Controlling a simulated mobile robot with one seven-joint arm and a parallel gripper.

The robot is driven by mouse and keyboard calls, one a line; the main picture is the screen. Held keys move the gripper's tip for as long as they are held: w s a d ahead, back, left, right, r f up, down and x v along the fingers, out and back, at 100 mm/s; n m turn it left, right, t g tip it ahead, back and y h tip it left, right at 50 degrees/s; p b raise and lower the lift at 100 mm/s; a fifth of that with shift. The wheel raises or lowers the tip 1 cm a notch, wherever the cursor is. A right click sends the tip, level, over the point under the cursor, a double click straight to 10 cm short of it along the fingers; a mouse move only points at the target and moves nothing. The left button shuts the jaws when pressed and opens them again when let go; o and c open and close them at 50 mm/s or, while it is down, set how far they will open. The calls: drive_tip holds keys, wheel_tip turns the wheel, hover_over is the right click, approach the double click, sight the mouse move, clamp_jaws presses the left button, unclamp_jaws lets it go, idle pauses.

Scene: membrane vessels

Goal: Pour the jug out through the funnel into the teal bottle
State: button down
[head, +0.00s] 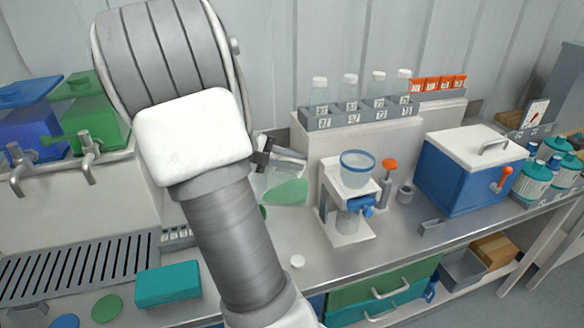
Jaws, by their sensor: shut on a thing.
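My gripper (264,157) shows only in part beside my white wrist, with the rest hidden by my arm. It is shut on a clear jug (270,180), which looks tilted and has a green patch low on it, perhaps liquid. The jug is above the counter, left of a white stand. Several teal bottles (537,182) stand at the far right. I cannot tell whether one of them is the task's bottle.
The white stand (330,190) carries a clear blue-rimmed vessel (357,170) with a blue valve. A blue box (460,178) stands right of it. Bottles fill a rack (360,113) behind. Blue and green tanks (98,118) stand left, above a drain grate (80,268).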

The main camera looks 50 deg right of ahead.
sight(280, 157)
drive_tip(key=shift+a+r, duration=0.1)
idle(0.3)
drive_tip(key=shift+w+a+h+b, duration=0.1)
drive_tip(key=shift+h+b, duration=0.2)
drive_tip(key=shift+b, duration=0.05)
drive_tip(key=shift+w+a+g+h+b, duration=0.2)
drive_tip(key=shift+a+g+h+b, duration=0.15)
drive_tip(key=shift+b, duration=0.3)
drive_tip(key=shift+w+a+r+h+b, duration=0.1)
drive_tip(key=shift+a+r+h+b, duration=0.25)
drive_tip(key=shift+h, duration=0.1)
drive_tip(key=shift+a, duration=0.1)
drive_tip(key=shift+w+a+r+g+h+b, duration=0.1)
drive_tip(key=shift+w+a+r+g+h, duration=0.15)
drive_tip(key=shift+a, duration=0.2)
drive_tip(key=shift+w+a+r+g+h+b, duration=0.15)
drive_tip(key=shift+w+a+r+h, duration=0.1)
drive_tip(key=shift+a+h, duration=0.15)
drive_tip(key=shift+w+a+r+g+h+b, duration=0.15)
drive_tip(key=shift+a+r+h, duration=0.1)
drive_tip(key=shift+a, duration=0.25)
drive_tip(key=shift+a, duration=0.1)
